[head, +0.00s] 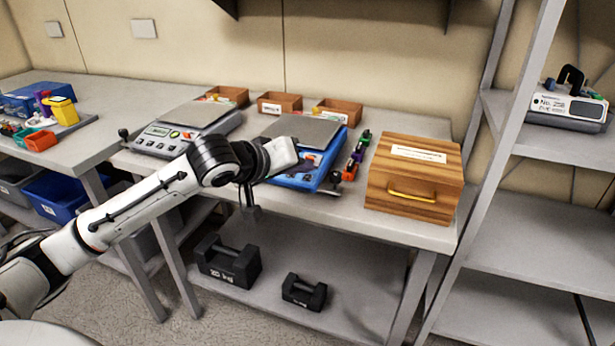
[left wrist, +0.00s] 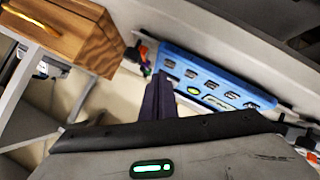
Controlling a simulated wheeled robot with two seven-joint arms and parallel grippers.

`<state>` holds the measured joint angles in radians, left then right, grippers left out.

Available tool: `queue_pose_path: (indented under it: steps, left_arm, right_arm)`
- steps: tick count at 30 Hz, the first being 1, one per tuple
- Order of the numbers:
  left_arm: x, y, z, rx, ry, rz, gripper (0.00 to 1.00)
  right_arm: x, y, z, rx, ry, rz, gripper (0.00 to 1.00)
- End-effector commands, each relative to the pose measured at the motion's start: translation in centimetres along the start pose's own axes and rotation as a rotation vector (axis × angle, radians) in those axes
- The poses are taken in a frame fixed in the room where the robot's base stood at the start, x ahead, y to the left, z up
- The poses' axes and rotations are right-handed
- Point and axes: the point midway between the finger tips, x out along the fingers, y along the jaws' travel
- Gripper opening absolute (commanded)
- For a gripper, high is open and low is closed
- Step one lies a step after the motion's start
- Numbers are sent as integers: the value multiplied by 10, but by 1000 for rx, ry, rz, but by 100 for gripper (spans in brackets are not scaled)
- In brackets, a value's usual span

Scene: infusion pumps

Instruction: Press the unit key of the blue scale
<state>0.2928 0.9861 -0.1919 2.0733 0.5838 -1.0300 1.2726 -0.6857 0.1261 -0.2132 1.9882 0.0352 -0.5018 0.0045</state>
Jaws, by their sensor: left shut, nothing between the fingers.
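The blue scale (head: 325,172) stands on the bench with a grey weighing plate and a blue front panel. In the left wrist view its blue panel (left wrist: 205,74) shows several dark keys and a yellow-green mark; I cannot read the key labels. My left gripper (head: 284,152) is over the front left part of the blue scale and covers part of its panel. In the left wrist view its dark fingers (left wrist: 160,84) are closed together and empty, their tips near the panel's lower edge. I cannot tell whether they touch it. My right gripper is not in view.
A grey scale (head: 172,138) stands left of the blue one. A wooden box (head: 415,180) with a yellow handle stands to the right, and small coloured items (head: 355,158) lie between. Open wooden trays (head: 279,103) line the back. Dark weights (head: 228,262) lie on the lower shelf.

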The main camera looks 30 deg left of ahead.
Motion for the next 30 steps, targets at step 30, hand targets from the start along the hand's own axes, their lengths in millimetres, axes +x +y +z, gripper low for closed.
queue_pose_path:
  steps: [30]
  left_arm:
    - [8,-6,6,0,0,0,0]
  right_arm:
    - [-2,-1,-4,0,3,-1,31]
